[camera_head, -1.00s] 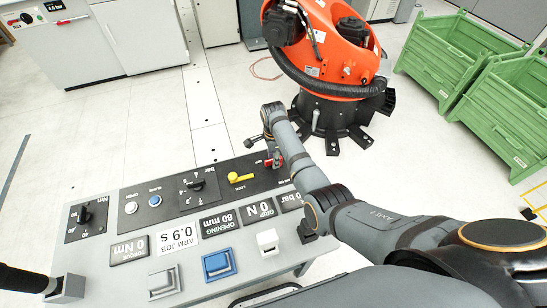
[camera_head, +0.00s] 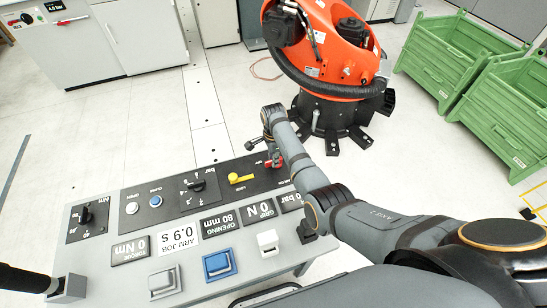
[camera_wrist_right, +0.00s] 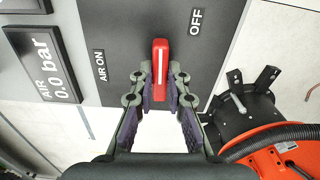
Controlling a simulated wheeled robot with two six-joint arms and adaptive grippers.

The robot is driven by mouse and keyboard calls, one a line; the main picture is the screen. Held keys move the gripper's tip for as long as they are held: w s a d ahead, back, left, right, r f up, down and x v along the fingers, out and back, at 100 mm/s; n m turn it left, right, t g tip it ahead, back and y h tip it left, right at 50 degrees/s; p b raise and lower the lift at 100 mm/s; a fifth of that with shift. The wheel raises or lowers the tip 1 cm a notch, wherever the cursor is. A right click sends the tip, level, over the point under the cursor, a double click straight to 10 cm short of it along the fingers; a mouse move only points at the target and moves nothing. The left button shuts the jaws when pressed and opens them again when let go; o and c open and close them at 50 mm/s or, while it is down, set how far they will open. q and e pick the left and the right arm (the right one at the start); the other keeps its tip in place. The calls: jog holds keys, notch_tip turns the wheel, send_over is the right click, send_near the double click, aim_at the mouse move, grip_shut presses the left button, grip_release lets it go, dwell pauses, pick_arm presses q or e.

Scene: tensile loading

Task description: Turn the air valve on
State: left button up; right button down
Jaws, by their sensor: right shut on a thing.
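The air valve's red lever (camera_wrist_right: 160,62) stands on the dark panel in the right wrist view, between the words AIR ON on its left and OFF on its right. My right gripper (camera_wrist_right: 160,97) is shut on the near end of this lever, one finger on each side. In the head view the right gripper (camera_head: 270,151) is at the console's far right corner, with a bit of the red lever (camera_head: 279,162) showing beside it. The air display (camera_wrist_right: 43,65) reads 0.0 bar. My left gripper is not in view.
The console (camera_head: 130,280) has a yellow lock lever (camera_head: 241,178), a black selector knob (camera_head: 197,185), and several buttons and displays near the valve. An orange robot arm (camera_head: 335,60) stands on the floor beyond. Green crates (camera_head: 455,60) are at the right.

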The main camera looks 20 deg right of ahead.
jog(key=n+p, duration=0.3)
jog(key=shift+s+d+r, duration=0.1)
jog(key=shift+s+r, duration=0.15)
jog(key=n+p, duration=0.1)
jog(key=n, duration=0.2)
jog(key=n+p, duration=0.1)
jog(key=shift+s+d+f+n+p, duration=0.1)
jog(key=shift+s+d+n+p, duration=0.05)
jog(key=shift+s+n+p, duration=0.2)
jog(key=n+p, duration=0.1)
jog(key=n, duration=0.3)
jog(key=shift+d+n+p, duration=0.2)
jog(key=shift+n+p, duration=0.05)
jog(key=shift+p, duration=0.1)
jog(key=shift+s+d+f+n+p, duration=0.1)
jog(key=shift+d+n+p, duration=0.15)
jog(key=shift+n, duration=1)
jog(key=shift+d+f+n+p, duration=0.1)
jog(key=shift+n+p, duration=0.15)
jog(key=shift+n, duration=1)
jog(key=c, duration=1.3)
grip_release()
